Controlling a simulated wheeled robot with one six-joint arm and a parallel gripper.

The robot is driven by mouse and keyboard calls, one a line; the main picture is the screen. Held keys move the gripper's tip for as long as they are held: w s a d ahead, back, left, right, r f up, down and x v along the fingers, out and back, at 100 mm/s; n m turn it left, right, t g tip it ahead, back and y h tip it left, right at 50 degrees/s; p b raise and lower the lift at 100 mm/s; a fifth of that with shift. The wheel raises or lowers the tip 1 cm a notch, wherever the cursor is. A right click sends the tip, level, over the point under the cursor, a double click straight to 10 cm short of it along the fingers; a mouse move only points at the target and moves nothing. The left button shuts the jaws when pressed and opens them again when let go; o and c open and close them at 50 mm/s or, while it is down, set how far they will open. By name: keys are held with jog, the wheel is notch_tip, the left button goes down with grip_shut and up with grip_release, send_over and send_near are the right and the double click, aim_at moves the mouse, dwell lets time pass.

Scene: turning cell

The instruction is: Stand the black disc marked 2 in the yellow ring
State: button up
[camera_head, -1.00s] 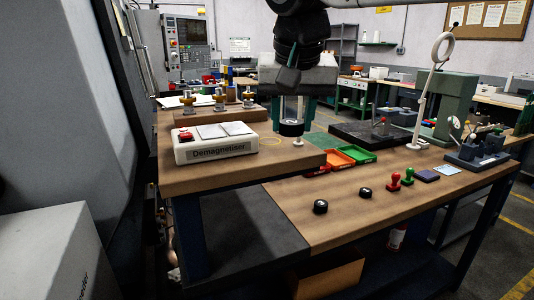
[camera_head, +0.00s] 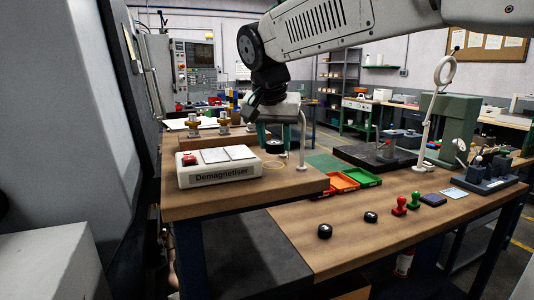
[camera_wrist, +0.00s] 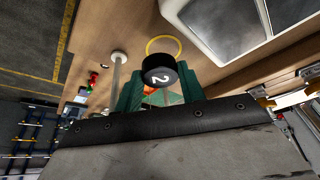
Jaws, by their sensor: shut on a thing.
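In the head view, my gripper (camera_head: 275,142) holds the disc (camera_head: 275,147) above the raised wooden bench. The yellow ring (camera_head: 273,166) lies flat on that bench, just below the disc in the picture. In the wrist view the yellow ring (camera_wrist: 165,38) shows beyond the disc, which covers part of its near side. The disc appears apart from the bench.
A white post (camera_head: 302,150) stands close right of my gripper. The demagnetiser (camera_head: 218,168) is left of the ring. Orange (camera_head: 343,182) and green (camera_head: 361,177) trays lie to the right. Two other black discs (camera_head: 325,231) (camera_head: 370,217) rest on the lower bench.

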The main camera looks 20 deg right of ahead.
aim_at(271, 143)
jog(key=shift+w+d, duration=0.1)
jog(key=shift+w, duration=0.5)
jog(key=shift+w+f, duration=0.15)
jog(key=shift+f, duration=0.75)
jog(key=shift+w+f, duration=0.1)
jog(key=shift+f, duration=0.8)
jog(key=shift+f, duration=0.2)
jog(key=o, duration=0.9)
